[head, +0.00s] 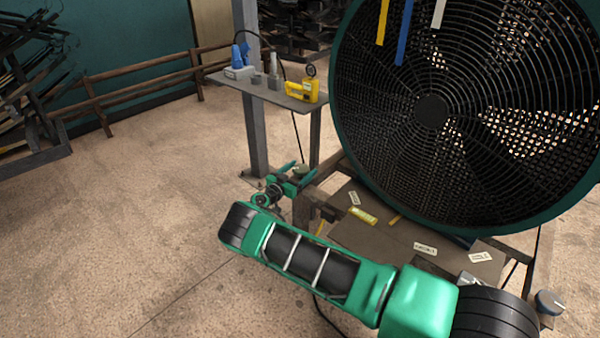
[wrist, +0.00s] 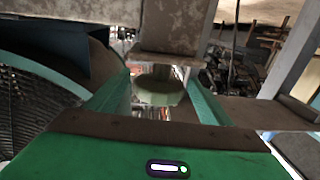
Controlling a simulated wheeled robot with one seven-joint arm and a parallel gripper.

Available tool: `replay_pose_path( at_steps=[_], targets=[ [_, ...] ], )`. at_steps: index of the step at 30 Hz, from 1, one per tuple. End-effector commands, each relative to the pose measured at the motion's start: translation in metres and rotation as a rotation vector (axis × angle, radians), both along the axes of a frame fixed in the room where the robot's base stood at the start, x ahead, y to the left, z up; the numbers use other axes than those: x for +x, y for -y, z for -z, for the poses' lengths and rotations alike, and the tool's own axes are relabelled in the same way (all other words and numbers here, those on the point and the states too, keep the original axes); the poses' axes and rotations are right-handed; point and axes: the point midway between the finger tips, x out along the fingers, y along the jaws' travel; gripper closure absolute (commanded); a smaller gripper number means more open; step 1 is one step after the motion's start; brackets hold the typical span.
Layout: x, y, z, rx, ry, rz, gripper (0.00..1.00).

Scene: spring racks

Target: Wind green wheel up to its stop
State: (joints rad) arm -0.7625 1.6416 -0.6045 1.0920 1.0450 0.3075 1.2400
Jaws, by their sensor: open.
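The green wheel (wrist: 160,88) is a small, dull grey-green knob below a brownish block in the wrist view. It lies between the two green fingers of my gripper (wrist: 158,98). The fingers are open, with a gap visible on each side of the wheel. In the head view my gripper (head: 293,175) is by the near left corner of the fan stand, its fingers around a small pale round part that looks like the same wheel. I cannot tell any mark or stop on the wheel.
A large black fan (head: 430,112) stands on a brown bench (head: 380,236) with small labels. A grey shelf (head: 268,92) with a yellow tool (head: 302,90) is behind my gripper. Another round knob (head: 548,303) is at lower right.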

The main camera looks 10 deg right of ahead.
Motion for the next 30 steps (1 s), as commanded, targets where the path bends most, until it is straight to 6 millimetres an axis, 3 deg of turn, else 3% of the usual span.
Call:
replay_pose_path(
  at_steps=[3, 8, 20, 30],
  targets=[
    [-0.0001, 0.0000, 0.0000, 0.000, 0.000, 0.000, 0.28],
    [0.0000, -0.0001, -0.0001, 0.000, 0.000, 0.000, 0.67],
    [0.0001, -0.0009, -0.0009, 0.001, 0.000, -0.043, 0.67],
    [-0.0011, 0.0002, -0.0011, 0.001, -0.002, -0.238, 0.67]
  ],
)
